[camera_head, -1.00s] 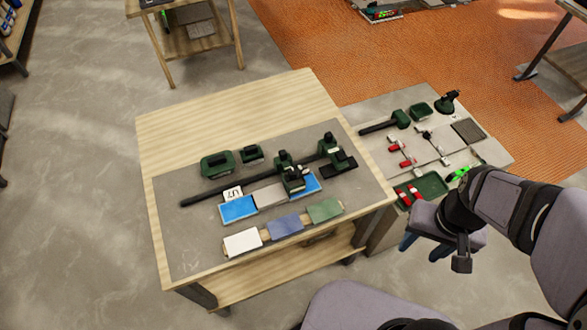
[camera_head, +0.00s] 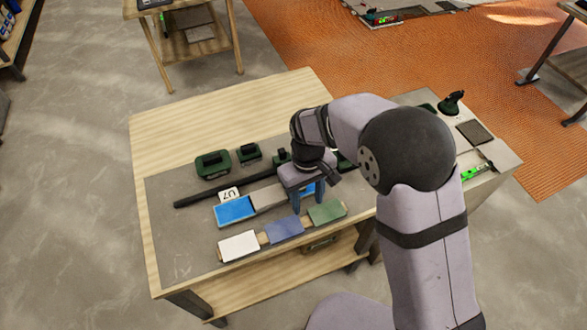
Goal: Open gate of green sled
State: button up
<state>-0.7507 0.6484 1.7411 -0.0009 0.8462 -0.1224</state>
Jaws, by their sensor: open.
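My gripper (camera_head: 308,206) is over the right part of the workbench, its two blue-grey fingers apart and pointing down, with nothing seen between them. A long dark bar (camera_head: 195,200) lies across the bench mat. A small green part (camera_head: 283,156) at the bar shows just left of my wrist; it may belong to the green sled. The rest of the green devices on the bar is hidden behind my gripper and arm, so I cannot see the gate or how it stands. Whether the fingers touch anything is unclear.
Two green block-like holders (camera_head: 213,165) and (camera_head: 249,152) stand behind the bar. A blue tile (camera_head: 234,211) and a grey tile (camera_head: 268,197) lie in front of it, with a U7 card (camera_head: 229,194). White (camera_head: 239,246), blue-violet (camera_head: 284,230) and green (camera_head: 327,212) tiles line the front.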

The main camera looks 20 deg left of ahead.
jog(key=w+a+r+n, duration=0.1)
jog(key=w+a+r, duration=0.1)
jog(key=w+a+r+n, duration=0.1)
jog(key=w+a+r, duration=0.1)
jog(key=w+a+r+t+y, duration=0.1)
jog(key=w+a+r, duration=0.1)
jog(key=w+a, duration=0.1)
jog(key=shift+n, duration=0.4)
jog(key=r+n, duration=0.3)
jog(key=shift+w+a+r, duration=0.1)
jog(key=shift+w+r, duration=0.05)
jog(key=shift+w, duration=0.05)
jog(key=shift+s+d+n, duration=0.25)
jog(key=shift+n, duration=0.85)
jog(key=shift+f+p, duration=1.3)
jog(key=shift+f, duration=2.4)
jog(key=c, duration=1)
